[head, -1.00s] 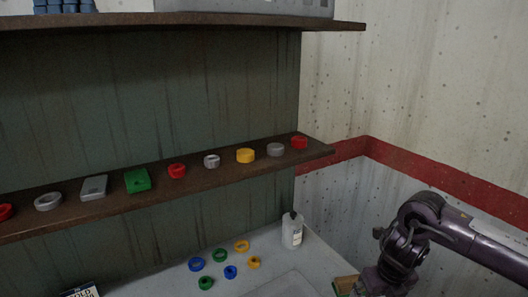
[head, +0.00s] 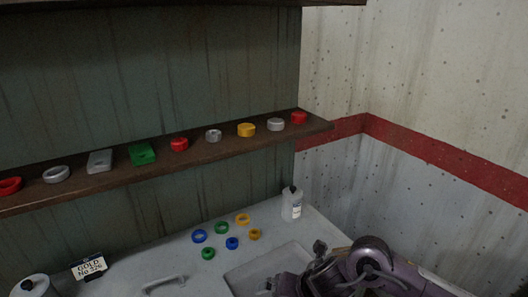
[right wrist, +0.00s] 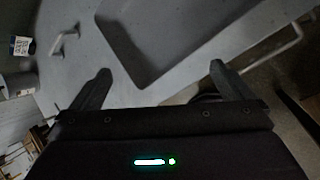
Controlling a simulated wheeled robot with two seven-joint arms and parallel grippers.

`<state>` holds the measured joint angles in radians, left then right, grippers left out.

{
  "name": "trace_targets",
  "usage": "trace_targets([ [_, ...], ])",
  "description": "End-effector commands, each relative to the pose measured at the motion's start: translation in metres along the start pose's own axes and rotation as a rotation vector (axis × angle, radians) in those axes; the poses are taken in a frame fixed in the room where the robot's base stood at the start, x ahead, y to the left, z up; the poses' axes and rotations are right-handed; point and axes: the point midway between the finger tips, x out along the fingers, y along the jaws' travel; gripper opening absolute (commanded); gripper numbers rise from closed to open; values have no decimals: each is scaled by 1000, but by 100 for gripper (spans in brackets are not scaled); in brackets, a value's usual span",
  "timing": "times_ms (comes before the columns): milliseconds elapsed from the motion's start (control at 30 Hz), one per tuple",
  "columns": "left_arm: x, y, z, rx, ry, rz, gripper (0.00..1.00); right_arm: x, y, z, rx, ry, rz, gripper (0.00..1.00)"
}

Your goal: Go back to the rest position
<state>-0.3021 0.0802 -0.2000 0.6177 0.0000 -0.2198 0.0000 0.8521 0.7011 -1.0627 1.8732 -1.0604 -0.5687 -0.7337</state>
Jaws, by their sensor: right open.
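My right arm comes in at the lower right of the head view, low over the counter. Its fingertips are hard to make out there. In the right wrist view my right gripper (right wrist: 158,82) is open, its two fingers wide apart with nothing between them. Behind the fingers lies the sunken basin (right wrist: 150,50) of the grey counter. The basin also shows in the head view (head: 262,262), partly hidden by my arm. My left gripper is not in view.
A brown shelf (head: 210,151) holds several red, grey, green and yellow pieces. Several coloured rings, one a blue ring (head: 199,236), lie on the counter (head: 150,262). A white bottle (head: 291,205) stands at the back corner. A "GOLD" sign (head: 88,267) stands at the left.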

Motion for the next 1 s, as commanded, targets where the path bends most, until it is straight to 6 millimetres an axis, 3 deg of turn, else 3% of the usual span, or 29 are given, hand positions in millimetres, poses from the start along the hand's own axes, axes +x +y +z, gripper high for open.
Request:
trace_targets([
  [33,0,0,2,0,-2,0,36,4,24,-16,90,-15,64,100],
  [133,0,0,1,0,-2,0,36,-1,63,-28,332,-71,174,100],
  [233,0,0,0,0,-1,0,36,-13,83,-32,619,-117,254,100],
  [333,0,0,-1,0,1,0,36,-28,81,-30,943,-158,295,100],
  [467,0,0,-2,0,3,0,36,-47,49,-30,1403,-213,286,100],
  [600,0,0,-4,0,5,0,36,-63,-7,-44,1854,-283,207,100],
  [800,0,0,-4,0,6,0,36,-80,-72,-76,2276,-377,70,100],
  [1000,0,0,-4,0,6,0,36,-97,-119,-114,2579,-473,-72,100],
])
